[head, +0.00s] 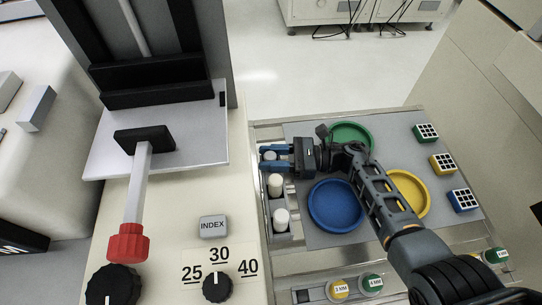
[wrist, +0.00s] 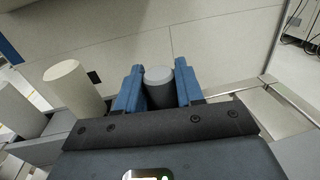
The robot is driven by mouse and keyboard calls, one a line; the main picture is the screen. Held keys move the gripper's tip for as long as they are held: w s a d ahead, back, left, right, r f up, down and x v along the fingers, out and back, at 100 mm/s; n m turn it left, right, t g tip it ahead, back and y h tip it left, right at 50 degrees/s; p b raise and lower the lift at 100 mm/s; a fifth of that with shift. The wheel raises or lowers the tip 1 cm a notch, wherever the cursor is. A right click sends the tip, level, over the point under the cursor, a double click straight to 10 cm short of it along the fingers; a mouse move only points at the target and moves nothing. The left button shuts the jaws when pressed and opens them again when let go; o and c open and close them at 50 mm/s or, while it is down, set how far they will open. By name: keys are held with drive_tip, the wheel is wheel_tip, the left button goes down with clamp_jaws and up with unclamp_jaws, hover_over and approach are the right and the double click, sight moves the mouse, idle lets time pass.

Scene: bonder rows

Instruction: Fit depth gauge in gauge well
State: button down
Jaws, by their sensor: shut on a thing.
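My gripper (head: 271,158) is at the upper left corner of the tray bench, its blue fingers pointing left. In the wrist view its fingers (wrist: 158,88) are shut on a dark grey cylinder (wrist: 160,93) with a lighter flat top, which stands upright between them. In the head view only a small pale part of this cylinder (head: 270,156) shows. No label tells whether it is the depth gauge. Two white cylinders (head: 275,185) (head: 281,218) stand in a row below it, in a narrow channel. I cannot pick out a gauge well for certain.
A grey mat (head: 310,237) holds green (head: 351,134), blue (head: 335,205) and yellow (head: 408,193) round dishes. Several gridded blocks (head: 442,163) line its right side. Labelled round caps (head: 372,284) sit along the front. A machine with a red knob (head: 128,243) and dial (head: 217,287) stands left.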

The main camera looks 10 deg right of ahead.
drive_tip(key=shift+f, duration=0.15)
drive_tip(key=c, duration=0.7)
unclamp_jaws()
drive_tip(key=shift+r, duration=0.3)
drive_tip(key=d, duration=0.4)
drive_tip(key=s+d+b, duration=0.1)
drive_tip(key=d, duration=0.7)
drive_tip(key=shift+s+f+b, duration=0.15)
drive_tip(key=shift+s+b, duration=0.15)
drive_tip(key=shift+b, duration=0.05)
